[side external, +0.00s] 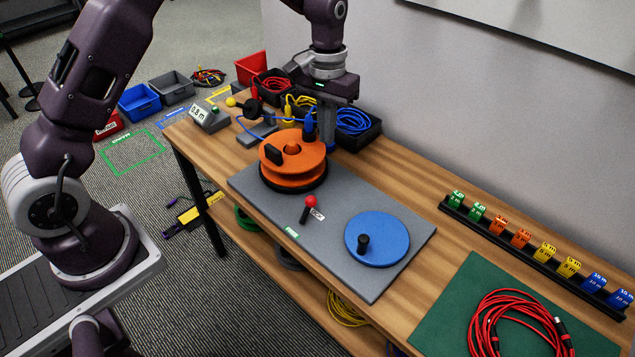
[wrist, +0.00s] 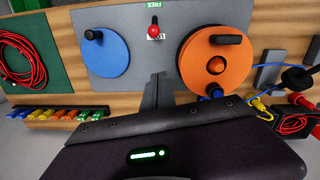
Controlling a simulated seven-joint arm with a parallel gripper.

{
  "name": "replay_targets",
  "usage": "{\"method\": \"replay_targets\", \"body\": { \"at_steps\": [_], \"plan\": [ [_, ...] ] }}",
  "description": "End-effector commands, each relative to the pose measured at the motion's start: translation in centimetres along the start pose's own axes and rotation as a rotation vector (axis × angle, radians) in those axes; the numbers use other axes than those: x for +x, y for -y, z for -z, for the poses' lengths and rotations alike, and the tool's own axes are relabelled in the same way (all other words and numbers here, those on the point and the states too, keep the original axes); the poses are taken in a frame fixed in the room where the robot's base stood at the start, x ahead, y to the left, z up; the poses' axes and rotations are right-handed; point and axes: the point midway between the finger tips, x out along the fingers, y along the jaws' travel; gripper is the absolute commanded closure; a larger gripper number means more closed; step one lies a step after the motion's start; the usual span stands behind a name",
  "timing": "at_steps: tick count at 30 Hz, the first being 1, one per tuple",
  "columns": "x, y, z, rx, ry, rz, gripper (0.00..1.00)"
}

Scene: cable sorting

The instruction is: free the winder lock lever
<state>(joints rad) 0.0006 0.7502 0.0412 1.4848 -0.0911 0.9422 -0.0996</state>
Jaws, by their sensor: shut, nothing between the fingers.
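The lock lever (side external: 310,203) is a short dark stalk with a red ball knob on the grey winder base plate (side external: 376,286). In the wrist view the red knob (wrist: 154,30) partly covers the LOCK label (wrist: 155,38), so the lever leans to the LOCK side. The green FREE label (side external: 292,233) lies toward the plate's front edge. My gripper (side external: 327,146) is shut and empty, behind the orange spool (side external: 293,158) and well apart from the lever. In the wrist view its fingers (wrist: 161,76) point toward the plate, between spool and blue disc.
The blue crank disc (side external: 377,239) with a black handle sits right of the lever. A tray of blue cable (side external: 353,121) stands near my gripper. Red cable (side external: 515,322) lies on a green mat, and a rack (side external: 535,247) of coloured tags runs along the back. Space above the lever is clear.

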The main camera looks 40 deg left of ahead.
Motion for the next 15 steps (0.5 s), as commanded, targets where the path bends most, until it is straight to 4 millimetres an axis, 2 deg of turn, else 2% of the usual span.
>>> {"method": "replay_targets", "body": {
  "at_steps": [3, 11, 15],
  "plan": [
    [1.1, 0.0, 0.4, -0.005, 0.013, 0.002, 1.00],
    [1.1, 0.0, 0.4, -0.004, 0.013, 0.002, 1.00],
    [2.2, 0.0, 0.3, -0.004, 0.015, 0.003, 1.00]
  ]
}}
